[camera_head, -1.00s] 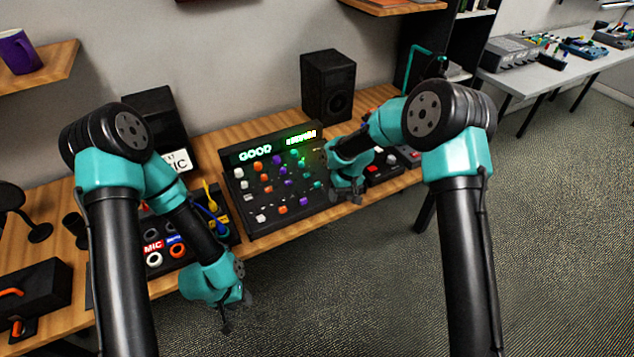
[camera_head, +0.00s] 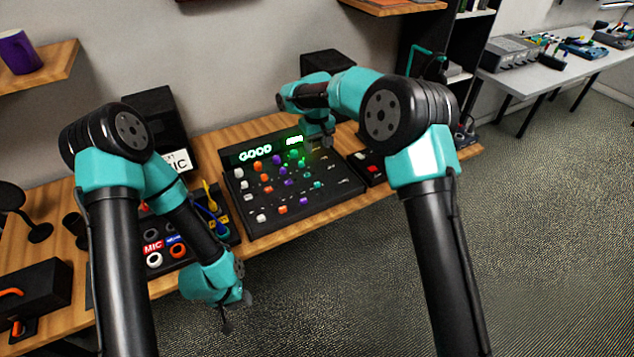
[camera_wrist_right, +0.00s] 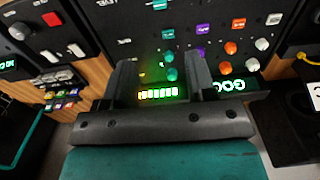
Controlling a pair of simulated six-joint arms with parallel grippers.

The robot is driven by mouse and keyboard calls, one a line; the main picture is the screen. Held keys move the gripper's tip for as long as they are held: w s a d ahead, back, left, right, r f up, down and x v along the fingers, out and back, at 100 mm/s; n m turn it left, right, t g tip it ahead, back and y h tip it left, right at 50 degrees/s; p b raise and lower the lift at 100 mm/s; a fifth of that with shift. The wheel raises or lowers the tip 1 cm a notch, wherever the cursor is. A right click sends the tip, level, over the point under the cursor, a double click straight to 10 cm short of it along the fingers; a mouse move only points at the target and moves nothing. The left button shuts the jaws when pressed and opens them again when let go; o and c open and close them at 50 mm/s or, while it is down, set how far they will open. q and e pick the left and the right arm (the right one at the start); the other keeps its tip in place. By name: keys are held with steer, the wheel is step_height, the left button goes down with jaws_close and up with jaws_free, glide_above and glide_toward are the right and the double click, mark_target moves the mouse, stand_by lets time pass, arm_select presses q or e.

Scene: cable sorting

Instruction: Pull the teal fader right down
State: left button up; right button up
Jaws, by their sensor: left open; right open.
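The teal fader (camera_head: 317,184) is a small cap on the lower right of the black mixer panel (camera_head: 338,194), placed further back than the purple fader cap (camera_head: 304,200). In the right wrist view the teal fader (camera_wrist_right: 160,4) is cut by the top edge. My right gripper (camera_head: 326,143) is over the back right of the panel, apart from the fader. In the right wrist view its fingers (camera_wrist_right: 162,70) are spread and empty, over the green display and lowest teal knobs. My left gripper (camera_head: 237,309) is open and empty below the table's front edge.
A black box with a red button (camera_head: 372,163) stands right of the panel. A box with coloured cables and MIC labels (camera_head: 155,245) is at its left. A black speaker (camera_head: 327,64) stands behind, partly hidden by my right arm.

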mark_target(317, 183)
step_height(317, 183, down, 17)
steer(key=shift+r, duration=0.1)
stand_by(0.5)
